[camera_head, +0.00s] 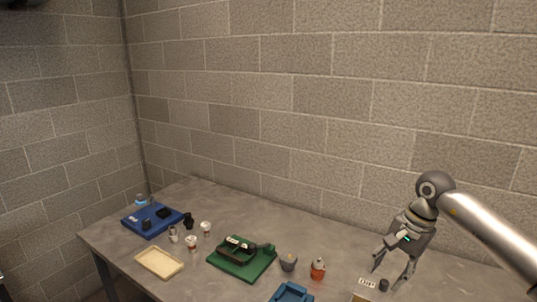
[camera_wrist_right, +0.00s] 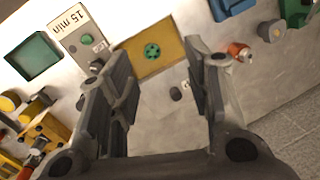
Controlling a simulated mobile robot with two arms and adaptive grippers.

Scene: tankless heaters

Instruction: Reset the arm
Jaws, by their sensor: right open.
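My right gripper (camera_head: 392,272) hangs from the right arm over the right part of the grey table, fingers pointing down and apart. It is open and nothing shows between its fingers. A small dark round piece (camera_head: 384,285) lies just below the fingers in the head view. A box with a printed label (camera_head: 366,284) is beside it. My left gripper does not show in either view.
On the table (camera_head: 300,232) are a blue tray (camera_head: 137,223), a beige tray (camera_head: 148,263), a green tray (camera_head: 226,264), a teal tray (camera_head: 291,290) and an orange bottle (camera_head: 318,268). The right wrist view shows a yellow plate (camera_wrist_right: 137,62), a green tray (camera_wrist_right: 32,57) and a "15 min" box (camera_wrist_right: 72,28). A block wall stands behind.

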